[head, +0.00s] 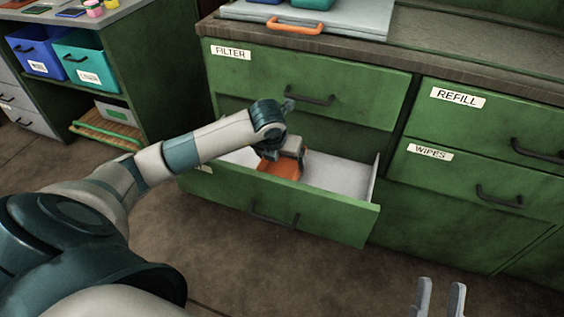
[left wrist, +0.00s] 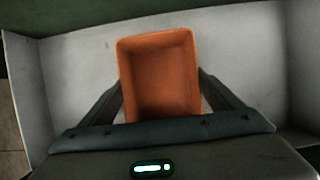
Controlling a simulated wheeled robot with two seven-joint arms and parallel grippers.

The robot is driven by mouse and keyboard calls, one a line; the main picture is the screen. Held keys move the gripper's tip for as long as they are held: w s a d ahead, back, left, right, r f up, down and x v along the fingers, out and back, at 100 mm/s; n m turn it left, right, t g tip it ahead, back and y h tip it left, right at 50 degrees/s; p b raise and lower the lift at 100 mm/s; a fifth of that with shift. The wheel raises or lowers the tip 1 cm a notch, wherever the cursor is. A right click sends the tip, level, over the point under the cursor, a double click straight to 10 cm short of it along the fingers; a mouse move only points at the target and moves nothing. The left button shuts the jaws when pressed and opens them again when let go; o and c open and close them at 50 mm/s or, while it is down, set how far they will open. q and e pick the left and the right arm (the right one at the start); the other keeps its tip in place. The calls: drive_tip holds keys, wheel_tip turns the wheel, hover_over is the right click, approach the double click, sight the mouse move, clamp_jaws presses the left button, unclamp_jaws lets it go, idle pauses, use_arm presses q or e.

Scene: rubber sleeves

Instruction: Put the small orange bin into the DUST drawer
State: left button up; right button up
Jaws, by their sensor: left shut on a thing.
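The small orange bin (head: 281,168) is inside the open lower-left green drawer (head: 330,221), under the FILTER drawer. The drawer's own label is mostly hidden behind my left arm. In the left wrist view the orange bin (left wrist: 160,75) is empty and upright, seen from above, with the drawer's pale floor and walls (left wrist: 75,75) around it. My left gripper (left wrist: 160,100) has a finger on each side of the bin and is shut on it. I cannot tell whether the bin touches the drawer floor. My right gripper (head: 438,298) shows two fingertips apart at the bottom right, with nothing between them.
The FILTER drawer (head: 300,90) above is closed and overhangs the open drawer's back. REFILL (head: 490,120) and WIPES (head: 475,183) drawers are closed at right. A shelf with a blue bin (head: 38,52) and a teal bin (head: 86,62) stands at left. The floor in front is clear.

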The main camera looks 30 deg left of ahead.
use_arm(q)
drive_tip(key=shift+f, duration=0.25)
use_arm(e)
drive_tip(key=shift+r, duration=0.2)
use_arm(q)
drive_tip(key=o, duration=1)
use_arm(e)
drive_tip(key=shift+r, duration=0.1)
use_arm(q)
drive_tip(key=shift+p+v, duration=1.15)
drive_tip(key=shift+v, duration=4.85)
use_arm(e)
drive_tip(key=w+f+g+h, duration=0.1)
drive_tip(key=w+f+g, duration=0.2)
drive_tip(key=f, duration=0.4)
drive_tip(key=shift+w+g, duration=0.15)
drive_tip(key=shift+g, duration=0.55)
drive_tip(key=shift+a+f, duration=0.1)
